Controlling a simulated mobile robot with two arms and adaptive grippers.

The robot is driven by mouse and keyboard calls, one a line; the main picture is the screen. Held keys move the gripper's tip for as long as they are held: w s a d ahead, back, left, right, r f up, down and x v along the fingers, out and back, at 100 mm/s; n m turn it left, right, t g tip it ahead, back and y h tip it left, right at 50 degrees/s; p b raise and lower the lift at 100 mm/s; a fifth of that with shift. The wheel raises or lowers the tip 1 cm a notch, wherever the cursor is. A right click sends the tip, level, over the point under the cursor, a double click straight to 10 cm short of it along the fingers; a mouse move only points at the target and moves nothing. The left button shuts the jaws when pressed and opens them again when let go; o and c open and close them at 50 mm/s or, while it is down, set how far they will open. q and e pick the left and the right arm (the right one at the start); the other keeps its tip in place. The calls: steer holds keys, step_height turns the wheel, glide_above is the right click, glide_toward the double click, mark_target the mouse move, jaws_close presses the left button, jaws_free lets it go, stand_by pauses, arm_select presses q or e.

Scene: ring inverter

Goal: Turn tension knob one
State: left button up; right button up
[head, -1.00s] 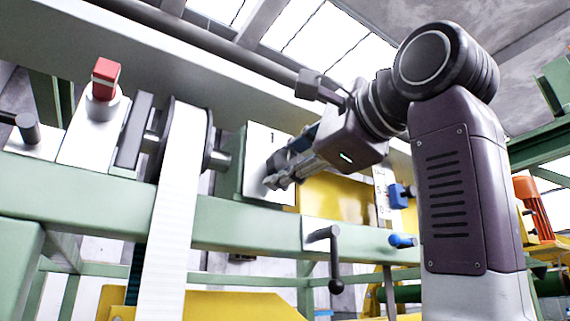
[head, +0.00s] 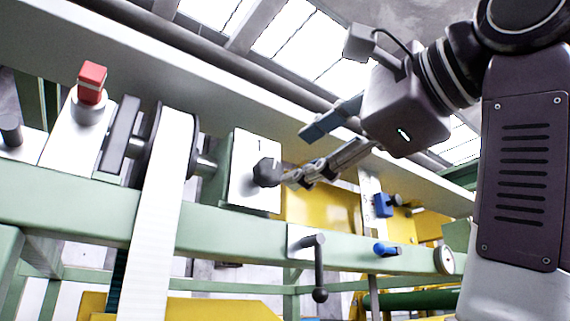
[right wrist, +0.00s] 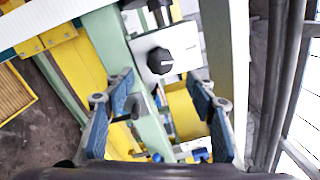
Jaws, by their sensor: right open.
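The black tension knob (head: 267,172) sits on a white plate marked "1" on the green frame, in the middle of the head view. In the right wrist view the knob (right wrist: 160,61) lies beyond the fingertips, roughly centred between them, with a white pointer line toward the right. My right gripper (head: 302,154) is open and empty, just right of the knob. One finger is raised above the knob and the other is near its right side. Both blue-padded fingers of the right gripper (right wrist: 163,84) are spread in the wrist view. My left gripper is out of view.
A red switch (head: 92,82) stands at the upper left, beside a roller with a white belt (head: 160,220). A black crank handle (head: 319,268) hangs below the plate. Blue knobs (head: 383,205) are at the right. A grey pipe (head: 240,65) runs above.

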steer(key=shift+v, duration=1.55)
steer(key=shift+f, duration=0.1)
